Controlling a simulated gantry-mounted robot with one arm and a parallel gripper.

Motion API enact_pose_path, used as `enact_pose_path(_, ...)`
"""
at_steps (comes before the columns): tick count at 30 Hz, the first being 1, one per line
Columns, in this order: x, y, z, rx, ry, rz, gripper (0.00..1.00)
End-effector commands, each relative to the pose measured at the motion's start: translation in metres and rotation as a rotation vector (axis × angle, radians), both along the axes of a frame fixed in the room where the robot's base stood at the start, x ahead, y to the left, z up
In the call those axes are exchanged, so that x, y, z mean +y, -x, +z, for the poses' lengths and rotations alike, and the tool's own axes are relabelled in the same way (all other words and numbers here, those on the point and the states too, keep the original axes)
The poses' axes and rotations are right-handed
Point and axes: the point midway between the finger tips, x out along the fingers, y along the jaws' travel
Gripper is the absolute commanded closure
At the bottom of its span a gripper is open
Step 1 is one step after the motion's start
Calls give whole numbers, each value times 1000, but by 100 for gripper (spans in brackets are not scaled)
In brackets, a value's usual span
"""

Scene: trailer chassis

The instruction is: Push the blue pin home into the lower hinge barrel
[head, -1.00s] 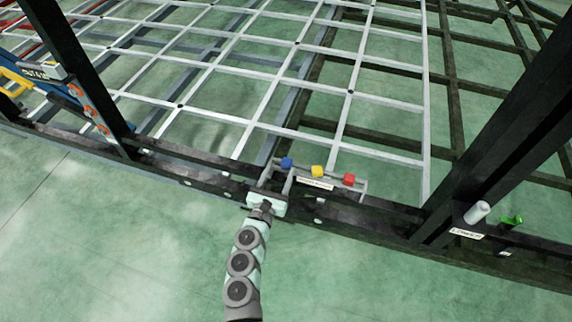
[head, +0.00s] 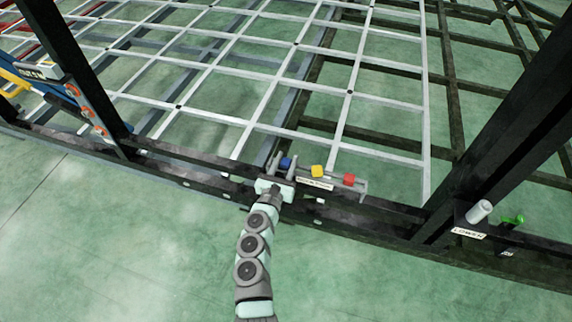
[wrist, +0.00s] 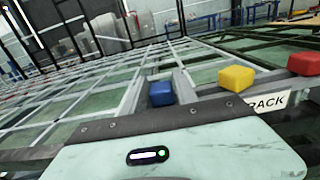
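The blue pin (head: 286,163) stands in the rack (head: 330,187) at its left end, with only its blue head clearly visible. My gripper (head: 280,160) is at the rack's left end, its fingers apart. In the wrist view the blue pin (wrist: 162,93) shows between the two grey fingers, with a gap beside it; I cannot tell exactly how deep between them it sits. A pale grey cylinder (head: 479,211), apparently the lower hinge barrel, stands tilted in the picture behind the LOWER label (head: 468,233) at right. Its bore is not clear.
A yellow pin (head: 317,171) and a red pin (head: 348,180) stand to the right in the same rack. A green part (head: 513,219) is beside the cylinder. Open green floor lies in front of the dark rail.

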Motion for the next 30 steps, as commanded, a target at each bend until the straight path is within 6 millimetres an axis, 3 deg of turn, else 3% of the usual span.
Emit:
enact_pose_path(12, 0, 0, -1, 1, 0, 0, 100)
enact_pose_path(24, 0, 0, 0, 1, 0, 0, 100)
enact_pose_path(30, 0, 1, 14, 2, -2, -1, 100)
